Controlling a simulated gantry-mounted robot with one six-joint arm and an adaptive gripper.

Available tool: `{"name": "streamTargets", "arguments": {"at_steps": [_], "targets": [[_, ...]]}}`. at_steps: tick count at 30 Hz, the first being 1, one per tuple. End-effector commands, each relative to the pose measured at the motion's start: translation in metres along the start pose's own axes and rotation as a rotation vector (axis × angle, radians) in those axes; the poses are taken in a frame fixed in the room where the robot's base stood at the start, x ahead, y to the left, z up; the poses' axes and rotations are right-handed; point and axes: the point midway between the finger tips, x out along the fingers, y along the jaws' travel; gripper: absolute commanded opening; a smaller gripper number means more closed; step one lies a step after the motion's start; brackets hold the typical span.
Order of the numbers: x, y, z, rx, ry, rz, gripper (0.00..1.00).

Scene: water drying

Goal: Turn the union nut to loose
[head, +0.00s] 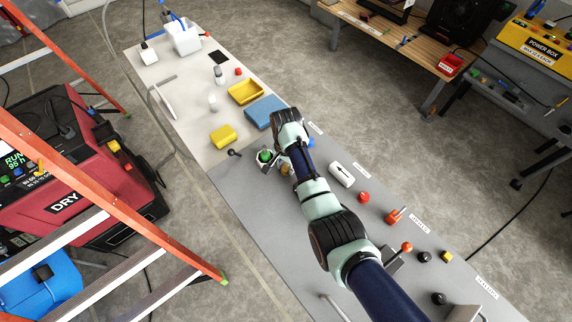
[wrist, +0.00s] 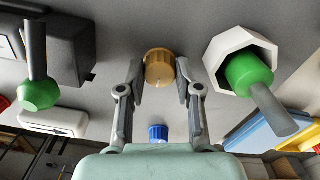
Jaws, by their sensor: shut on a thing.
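The union nut (wrist: 160,68), a round brass-coloured knurled piece with a pale mark on its lower face, sits in the middle of the wrist view. My gripper (wrist: 161,75) has one finger on each side of it and is shut on it. In the head view a small brass-coloured part (head: 285,169) shows beside my wrist. My arm hides much of the area around it.
Close to the right in the wrist view is a green fitting (wrist: 248,75) with a grey lever in a white hexagonal collar (wrist: 222,48). Another green knob (wrist: 38,95) with a lever is at left. A blue cap (wrist: 158,132) lies beyond.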

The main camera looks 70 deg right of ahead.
Motion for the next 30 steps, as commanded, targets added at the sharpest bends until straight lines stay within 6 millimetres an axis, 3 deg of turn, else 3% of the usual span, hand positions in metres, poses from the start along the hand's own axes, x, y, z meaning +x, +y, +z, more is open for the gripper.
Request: {"name": "streamTargets", "arguments": {"at_steps": [8, 30], "targets": [[-0.0038, 0.0002, 0.0000, -0.165, -0.001, 0.002, 0.00], [-0.0027, -0.0004, -0.0004, -0.862, 0.000, 0.000, 0.00]]}}
